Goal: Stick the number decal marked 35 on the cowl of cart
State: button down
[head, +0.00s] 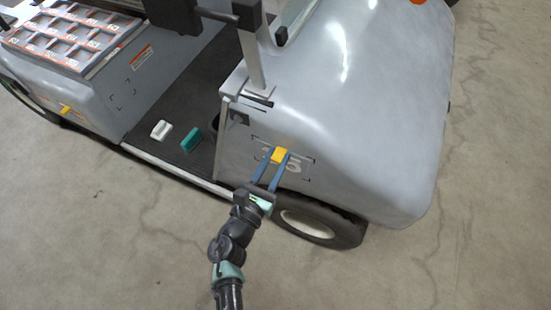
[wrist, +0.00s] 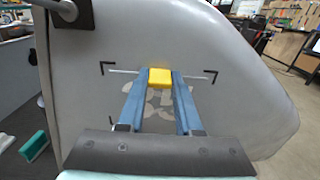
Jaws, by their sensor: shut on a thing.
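The grey cowl (head: 345,105) of the cart is on the right in the head view and fills much of the wrist view (wrist: 90,95). Dark corner marks frame a patch on its side. My gripper (head: 278,157) is shut on a small yellow block (wrist: 160,78), held at the upper part of the patch. A thin pale strip runs behind the block. I cannot tell whether the block touches the cowl.
A white block (head: 161,130) and a teal block (head: 190,140) lie on the cart's dark floor. A tray of labelled compartments (head: 118,37) sits at upper left. The front wheel (head: 318,222) is below the cowl. Concrete floor in front is clear.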

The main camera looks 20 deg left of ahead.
jog(key=shift+c, duration=0.2)
grip_release()
dwell(0.4)
jog(key=s+p, duration=0.1)
jog(key=s, duration=0.6)
jog(key=shift+a+p, duration=0.15)
jog(key=shift+p, duration=0.2)
dwell(0.5)
jog(key=s, duration=1.3)
jog(key=shift+a, duration=0.2)
